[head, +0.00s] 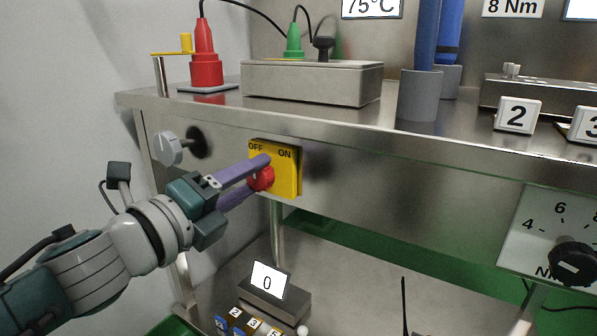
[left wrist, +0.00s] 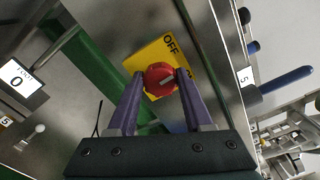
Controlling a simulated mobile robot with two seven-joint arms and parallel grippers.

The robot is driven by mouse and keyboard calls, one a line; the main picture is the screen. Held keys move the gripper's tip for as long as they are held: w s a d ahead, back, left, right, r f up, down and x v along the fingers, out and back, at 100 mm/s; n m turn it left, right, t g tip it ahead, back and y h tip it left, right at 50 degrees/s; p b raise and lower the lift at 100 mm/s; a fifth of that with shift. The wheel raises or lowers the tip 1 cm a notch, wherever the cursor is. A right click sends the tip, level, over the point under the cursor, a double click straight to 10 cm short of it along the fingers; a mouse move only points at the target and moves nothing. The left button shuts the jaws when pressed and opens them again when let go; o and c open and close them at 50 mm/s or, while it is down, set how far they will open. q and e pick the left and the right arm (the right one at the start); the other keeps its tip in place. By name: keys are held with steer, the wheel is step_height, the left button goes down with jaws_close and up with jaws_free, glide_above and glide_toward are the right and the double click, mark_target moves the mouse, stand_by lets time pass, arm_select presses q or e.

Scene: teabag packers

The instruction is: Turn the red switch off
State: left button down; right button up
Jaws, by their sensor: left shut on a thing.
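The red switch (head: 265,181) is a round knob on a yellow plate (head: 287,177) marked OFF at left and ON at right, on the front of the steel bench. My left gripper (head: 259,175) is shut on the red switch, its purple fingers on either side of the knob. In the left wrist view the red switch (left wrist: 158,84) sits between the fingertips. A pale pointer line on it slants toward the right finger, which partly covers the ON label. The OFF label shows clear. My right gripper is not in view.
A grey knob (head: 168,149) sticks out of the bench front left of the plate. A red plug (head: 206,62) and a grey box (head: 312,83) stand on the bench top. A display reading 0 (head: 268,281) stands below.

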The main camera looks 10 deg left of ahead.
arm_select(q)
steer(key=n+p, duration=0.1)
steer(key=n, duration=0.3)
steer(key=shift+n, duration=0.3)
steer(key=shift+f+n+p, duration=0.15)
steer(key=shift+n+p, duration=0.3)
steer(key=shift+n, duration=1.35)
steer(key=shift+c, duration=1.5)
jaws_free()
